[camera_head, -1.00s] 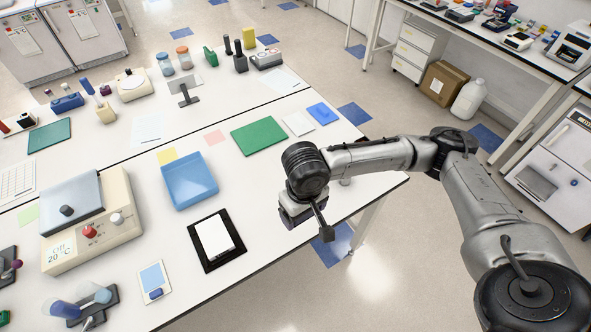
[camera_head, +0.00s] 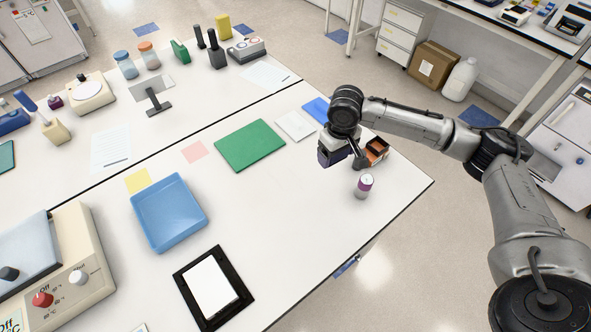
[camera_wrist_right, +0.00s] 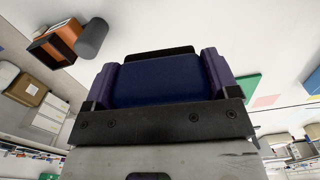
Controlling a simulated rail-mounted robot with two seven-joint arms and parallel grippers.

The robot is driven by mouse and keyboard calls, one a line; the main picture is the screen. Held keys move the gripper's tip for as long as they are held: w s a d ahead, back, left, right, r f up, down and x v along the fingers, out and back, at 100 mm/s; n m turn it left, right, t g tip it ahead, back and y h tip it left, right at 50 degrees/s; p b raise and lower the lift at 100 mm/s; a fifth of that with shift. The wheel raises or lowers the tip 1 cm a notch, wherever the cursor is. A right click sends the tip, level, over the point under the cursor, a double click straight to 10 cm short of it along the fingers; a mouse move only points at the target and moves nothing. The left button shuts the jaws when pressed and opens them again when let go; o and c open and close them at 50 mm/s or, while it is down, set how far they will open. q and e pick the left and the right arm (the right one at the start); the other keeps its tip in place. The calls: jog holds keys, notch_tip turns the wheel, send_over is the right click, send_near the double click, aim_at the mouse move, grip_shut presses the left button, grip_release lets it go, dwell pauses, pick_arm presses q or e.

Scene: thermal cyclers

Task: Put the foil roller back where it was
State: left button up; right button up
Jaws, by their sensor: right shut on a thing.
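My right gripper (camera_head: 333,153) is over the far right part of the bench, left of the small box. In the right wrist view, its two purple fingers (camera_wrist_right: 160,82) are at the left and right sides of a dark blue body (camera_wrist_right: 155,78) with a black strip behind it. This held body is most likely the foil roller; its shape is largely hidden, and the head view does not show it clearly. My left gripper is not in view.
A green mat (camera_head: 249,145), white pad (camera_head: 295,125), blue tray (camera_head: 169,212) and black frame (camera_head: 184,278) lie leftward. Clear bench lies between the tray and the pot.

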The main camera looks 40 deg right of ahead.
jog(key=shift+s+a+n, duration=0.1)
jog(key=shift+s+n, duration=0.05)
jog(key=shift+n, duration=0.15)
jog(key=shift+a+f, duration=0.15)
jog(key=shift+f, duration=0.05)
jog(key=b, duration=0.2)
send_over(294, 177)
jog(key=shift+n, duration=0.3)
notch_tip(294, 177, down, 7)
jog(key=shift+r, duration=0.2)
jog(key=shift+f, duration=2.05)
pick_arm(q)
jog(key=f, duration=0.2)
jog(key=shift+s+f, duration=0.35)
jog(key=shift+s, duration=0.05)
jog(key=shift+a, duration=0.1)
pick_arm(e)
jog(key=o, duration=0.6)
jog(key=shift+f, duration=0.1)
jog(key=shift+o, duration=0.9)
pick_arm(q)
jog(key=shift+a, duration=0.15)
